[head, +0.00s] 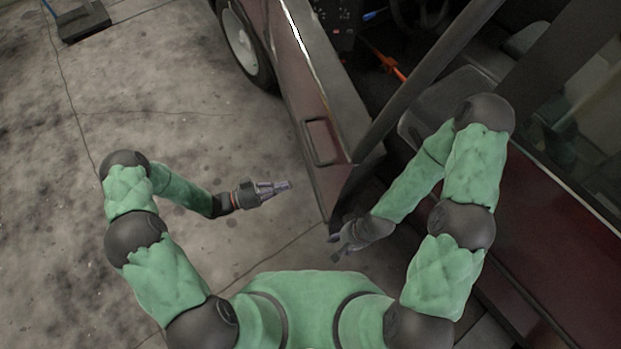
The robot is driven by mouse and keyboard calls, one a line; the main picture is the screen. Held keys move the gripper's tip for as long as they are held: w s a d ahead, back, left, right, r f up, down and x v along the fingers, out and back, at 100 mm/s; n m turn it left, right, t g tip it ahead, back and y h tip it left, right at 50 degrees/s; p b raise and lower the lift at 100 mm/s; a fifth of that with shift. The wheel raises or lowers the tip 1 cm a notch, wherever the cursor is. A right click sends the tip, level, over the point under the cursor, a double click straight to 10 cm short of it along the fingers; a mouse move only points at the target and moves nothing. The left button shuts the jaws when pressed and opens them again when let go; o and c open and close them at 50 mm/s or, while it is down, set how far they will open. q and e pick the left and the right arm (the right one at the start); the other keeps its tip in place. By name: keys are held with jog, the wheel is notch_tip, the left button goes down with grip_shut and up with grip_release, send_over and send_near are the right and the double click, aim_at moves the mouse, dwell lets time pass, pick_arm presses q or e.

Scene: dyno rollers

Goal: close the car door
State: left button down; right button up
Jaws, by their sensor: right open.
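The dark red car door (305,100) stands ajar, swung out from the car body. Its outer face is toward the left, with a recessed rectangular handle area (322,141) near its rear edge. A gap shows between the door's rear edge and the car's side. My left gripper (285,187) is on the outer side of the door, left of the handle area and apart from the panel. Whether its fingers are open is unclear. My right gripper (338,250) is open and empty, just below the door's rear bottom corner in the picture; contact cannot be told.
The dark red car body (560,225) fills the right side, with a grey seat (425,110) and orange-red parts (390,66) inside. A wheel (243,45) shows at the top. A black box (82,20) lies on the floor at top left. The stained concrete floor at left is clear.

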pick_arm(q)
jog(key=b+x, duration=0.1)
jog(key=x, duration=0.8)
jog(key=shift+d, duration=0.35)
pick_arm(e)
jog(key=shift+f, duration=0.8)
pick_arm(q)
jog(key=shift+w, duration=0.1)
